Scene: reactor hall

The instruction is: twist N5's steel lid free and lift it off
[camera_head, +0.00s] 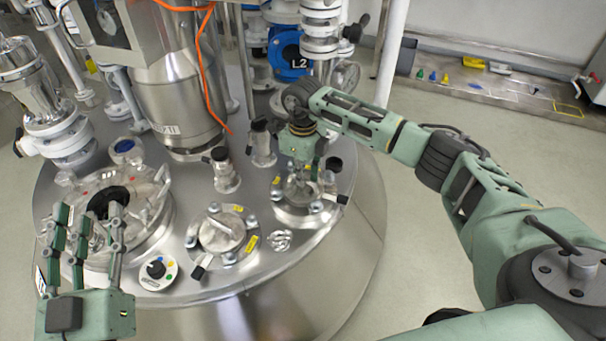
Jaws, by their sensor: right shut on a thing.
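My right gripper (301,180) points down at a round steel lid (290,208) on a flanged nozzle at the right side of the vessel top. It is shut on the lid's upper part, and its own body hides most of the grip. The lid sits on its nozzle, with clamps around its rim. I cannot read the nozzle's label. My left gripper (86,215) is at the lower left with its fingers spread upward, open and empty, in front of the large glass-covered port (155,205).
A second clamped steel lid (220,232) lies left of the gripped one. Small valves (262,145) stand behind, near a blue valve marked L2 (288,52). A tall steel cylinder (180,90) with an orange cable stands at the back.

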